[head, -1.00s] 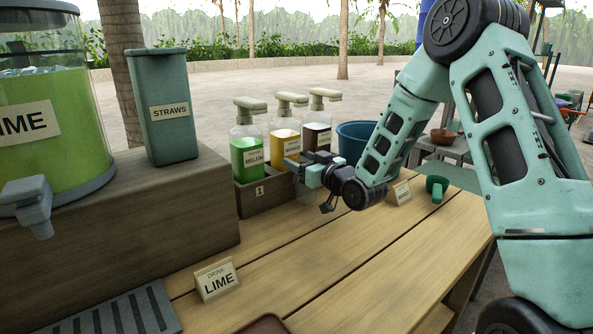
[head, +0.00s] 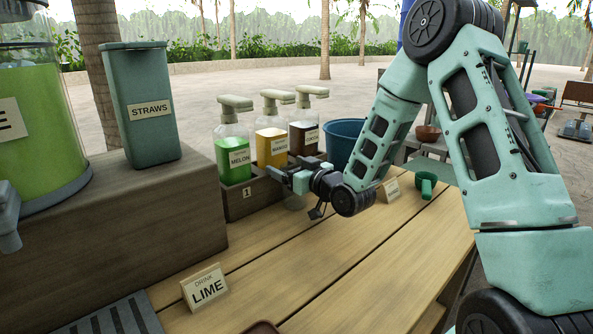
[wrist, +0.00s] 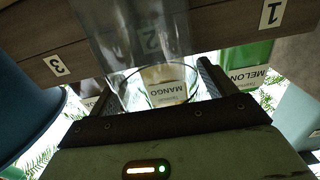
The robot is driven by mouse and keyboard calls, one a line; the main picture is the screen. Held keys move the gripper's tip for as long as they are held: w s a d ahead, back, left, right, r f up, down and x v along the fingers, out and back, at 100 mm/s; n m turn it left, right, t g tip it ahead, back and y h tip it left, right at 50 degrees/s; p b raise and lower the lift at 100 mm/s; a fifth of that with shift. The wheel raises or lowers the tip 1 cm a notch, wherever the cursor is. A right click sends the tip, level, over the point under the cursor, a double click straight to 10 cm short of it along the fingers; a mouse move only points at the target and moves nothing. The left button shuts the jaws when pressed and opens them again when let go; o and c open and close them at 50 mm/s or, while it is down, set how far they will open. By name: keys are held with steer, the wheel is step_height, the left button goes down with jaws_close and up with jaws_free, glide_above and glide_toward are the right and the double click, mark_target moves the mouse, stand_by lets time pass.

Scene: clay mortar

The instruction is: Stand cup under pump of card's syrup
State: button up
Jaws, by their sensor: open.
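A clear, see-through cup (wrist: 125,45) is upright in front of the rack's middle slot, number 2; it shows faintly below my gripper in the head view (head: 294,201). My gripper (head: 284,178) is open, with its fingers (wrist: 155,88) on either side of the cup. The mango syrup bottle (head: 271,147) stands behind it, its pump (head: 276,95) above. The green melon bottle (head: 233,155) is to its left and a dark bottle (head: 304,137) to its right. A small card (head: 389,190) stands right of my gripper; its writing is too small to read. Another card (head: 205,288) reads drink lime.
The wooden rack (head: 246,196) holds the bottles. A straws bin (head: 148,110) stands on the left ledge. The table's middle (head: 320,260) is clear.

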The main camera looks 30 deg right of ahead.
steer(key=s+d+p, duration=0.2)
steer(key=s+p, duration=0.9)
steer(key=shift+s+d, duration=0.15)
steer(key=shift+s, duration=0.25)
steer(key=shift+r, duration=0.1)
stand_by(0.5)
